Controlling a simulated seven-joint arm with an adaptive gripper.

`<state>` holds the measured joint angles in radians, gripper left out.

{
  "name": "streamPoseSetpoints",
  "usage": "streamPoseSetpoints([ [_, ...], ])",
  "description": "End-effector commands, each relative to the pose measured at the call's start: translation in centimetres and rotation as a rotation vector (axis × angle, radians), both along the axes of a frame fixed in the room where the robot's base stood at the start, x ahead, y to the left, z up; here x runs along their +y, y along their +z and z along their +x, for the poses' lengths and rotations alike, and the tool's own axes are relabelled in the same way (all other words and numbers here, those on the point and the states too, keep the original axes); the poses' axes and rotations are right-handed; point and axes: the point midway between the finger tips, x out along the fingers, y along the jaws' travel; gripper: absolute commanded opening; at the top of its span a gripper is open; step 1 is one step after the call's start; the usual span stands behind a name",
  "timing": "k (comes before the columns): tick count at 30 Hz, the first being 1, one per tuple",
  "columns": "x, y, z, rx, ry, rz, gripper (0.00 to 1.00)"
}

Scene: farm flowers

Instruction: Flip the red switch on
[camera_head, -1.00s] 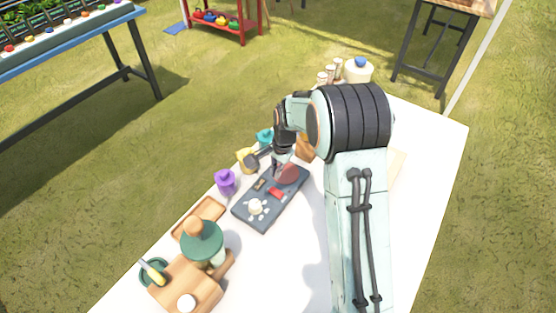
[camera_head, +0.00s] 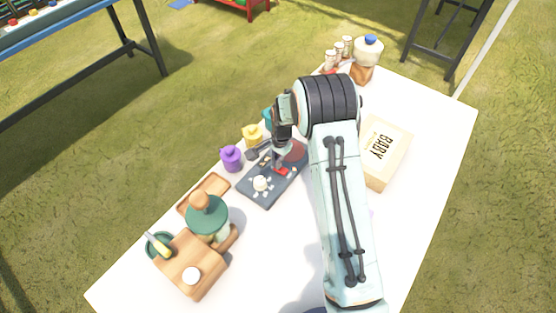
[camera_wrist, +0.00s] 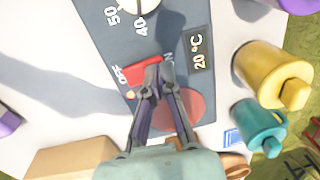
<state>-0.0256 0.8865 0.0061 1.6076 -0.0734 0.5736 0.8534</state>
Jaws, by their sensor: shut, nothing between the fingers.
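The dark grey control panel (camera_head: 262,194) lies on the white table, and it fills the upper middle of the wrist view (camera_wrist: 95,35). Its red switch (camera_head: 282,171) is near the panel's right part. In the wrist view the red switch (camera_wrist: 139,77) sits between an "OFF" label on the left and a partly hidden "ON" label on the right. My gripper (camera_wrist: 161,69) is shut and empty, its fingertips over the switch's right end, hiding part of it. I cannot tell whether they touch. In the head view my gripper (camera_head: 277,163) is down at the panel.
The panel also carries a white knob (camera_head: 260,184), a "20 °C" display (camera_wrist: 199,52) and a red disc (camera_wrist: 190,108). Purple (camera_head: 231,158), yellow (camera_head: 253,136) and teal (camera_wrist: 260,127) pots stand close beside it. A "BABY" box (camera_head: 385,152) is right of my arm.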

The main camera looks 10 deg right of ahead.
Motion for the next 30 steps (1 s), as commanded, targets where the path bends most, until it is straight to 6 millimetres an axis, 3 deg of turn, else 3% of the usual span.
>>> streamPoseSetpoints([
  [30, -1.2, 0.8, -1.1, -0.001, -0.002, 0.003, 0.0],
])
